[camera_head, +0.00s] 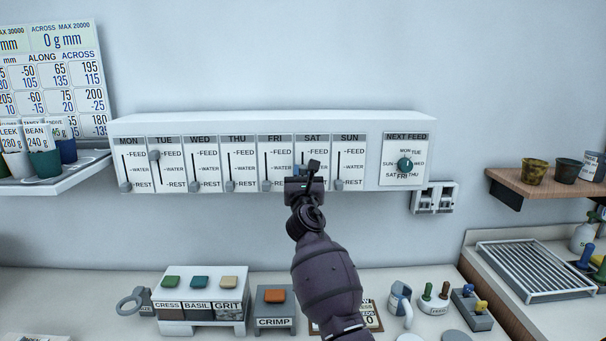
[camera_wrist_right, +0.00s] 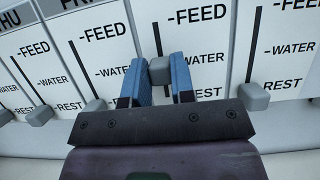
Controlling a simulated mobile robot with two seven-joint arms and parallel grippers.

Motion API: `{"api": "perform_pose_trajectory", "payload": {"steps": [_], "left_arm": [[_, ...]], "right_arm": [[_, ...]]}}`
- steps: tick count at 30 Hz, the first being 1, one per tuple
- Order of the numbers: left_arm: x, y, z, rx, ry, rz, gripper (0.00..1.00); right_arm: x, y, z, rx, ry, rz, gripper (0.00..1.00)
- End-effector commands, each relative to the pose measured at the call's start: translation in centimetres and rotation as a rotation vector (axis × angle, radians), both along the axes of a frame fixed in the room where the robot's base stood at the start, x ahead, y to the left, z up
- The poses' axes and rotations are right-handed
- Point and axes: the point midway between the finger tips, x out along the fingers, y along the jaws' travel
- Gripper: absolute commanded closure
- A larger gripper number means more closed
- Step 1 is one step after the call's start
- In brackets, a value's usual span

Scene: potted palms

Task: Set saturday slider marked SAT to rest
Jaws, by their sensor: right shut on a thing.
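The white weekly panel (camera_head: 270,122) on the wall has a slider column for each day, marked FEED, WATER and REST. The SAT column (camera_head: 312,138) is partly hidden behind my right gripper (camera_head: 312,170). In the right wrist view, the grey SAT slider knob (camera_wrist_right: 159,70) sits between the blue fingertips of my right gripper (camera_wrist_right: 160,82), which is shut on it. The knob stands about level with the WATER mark, higher than the neighbouring knobs at REST. My left gripper is not in view.
The SUN knob (camera_head: 339,185) and FRI knob (camera_head: 266,185) stand close on either side at REST. The TUE knob (camera_head: 154,155) is up at FEED. A NEXT FEED dial (camera_head: 405,164) is at the right. Below is a bench with a button box (camera_head: 203,310) and CRIMP block (camera_head: 274,310).

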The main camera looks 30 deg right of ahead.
Motion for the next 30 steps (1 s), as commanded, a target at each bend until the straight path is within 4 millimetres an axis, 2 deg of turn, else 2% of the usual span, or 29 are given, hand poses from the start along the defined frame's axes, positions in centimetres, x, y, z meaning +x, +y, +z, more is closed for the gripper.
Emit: {"api": "perform_pose_trajectory", "payload": {"steps": [11,22,30], "left_arm": [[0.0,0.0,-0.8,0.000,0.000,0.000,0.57],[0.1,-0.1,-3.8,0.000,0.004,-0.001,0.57],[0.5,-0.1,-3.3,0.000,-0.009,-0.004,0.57]], "right_arm": [[0.0,0.0,-0.8,0.000,-0.001,0.000,1.00],[0.0,0.0,-4.9,-0.001,0.001,0.001,1.00],[0.0,0.0,-5.1,0.000,0.003,0.001,1.00]]}}
